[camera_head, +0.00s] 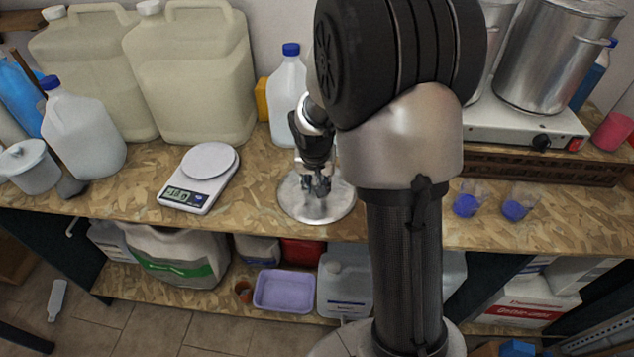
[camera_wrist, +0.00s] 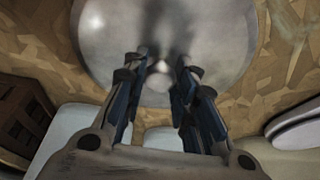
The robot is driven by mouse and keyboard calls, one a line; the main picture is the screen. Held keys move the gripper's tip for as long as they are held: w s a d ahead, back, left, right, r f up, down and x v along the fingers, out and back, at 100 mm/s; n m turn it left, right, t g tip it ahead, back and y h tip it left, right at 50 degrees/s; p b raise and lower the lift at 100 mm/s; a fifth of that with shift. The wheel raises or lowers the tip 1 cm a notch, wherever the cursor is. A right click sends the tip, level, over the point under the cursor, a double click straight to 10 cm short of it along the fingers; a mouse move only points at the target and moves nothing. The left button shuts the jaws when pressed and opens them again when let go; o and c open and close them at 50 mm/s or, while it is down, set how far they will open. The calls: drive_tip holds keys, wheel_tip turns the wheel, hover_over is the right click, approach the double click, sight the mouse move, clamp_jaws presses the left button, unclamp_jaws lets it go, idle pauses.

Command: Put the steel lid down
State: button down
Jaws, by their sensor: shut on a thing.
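The steel lid (camera_head: 294,207) is a round, shiny disc lying flat at the front part of the wooden bench, between the scale and my arm. It looks to be on or very close to the board; I cannot tell if there is a small gap. My gripper (camera_head: 318,187) points down over the lid's middle and is shut on its knob, which the fingers mostly hide. In the wrist view the lid (camera_wrist: 215,35) fills the top, and my gripper (camera_wrist: 160,75) has its fingers on both sides of the small bright knob.
A white kitchen scale (camera_head: 200,178) is left of the lid. A clear jug with a blue cap (camera_head: 286,95) stands behind it. Two blue-filled cups (camera_head: 466,205) are to the right, past my arm. Steel pots (camera_head: 545,65) stand on a hot plate (camera_head: 520,125). The bench's front edge is close to the lid.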

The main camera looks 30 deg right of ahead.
drive_tip(key=shift+f, duration=0.15)
drive_tip(key=c, duration=1.3)
unclamp_jaws()
drive_tip(key=shift+r, duration=0.2)
drive_tip(key=shift+r, duration=0.35)
drive_tip(key=p+v, duration=0.3)
drive_tip(key=v, duration=0.8)
drive_tip(key=s+a+r+n+t+y, duration=0.1)
drive_tip(key=s+a+r+n, duration=0.2)
drive_tip(key=s, duration=0.8)
drive_tip(key=s+a+r+n+y, duration=0.1)
drive_tip(key=s+a+r+n, duration=0.2)
drive_tip(key=s+a+r, duration=0.4)
drive_tip(key=s+a, duration=0.2)
drive_tip(key=s, duration=0.2)
drive_tip(key=shift+s+r+n+t, duration=0.25)
drive_tip(key=shift+s+n+t, duration=0.15)
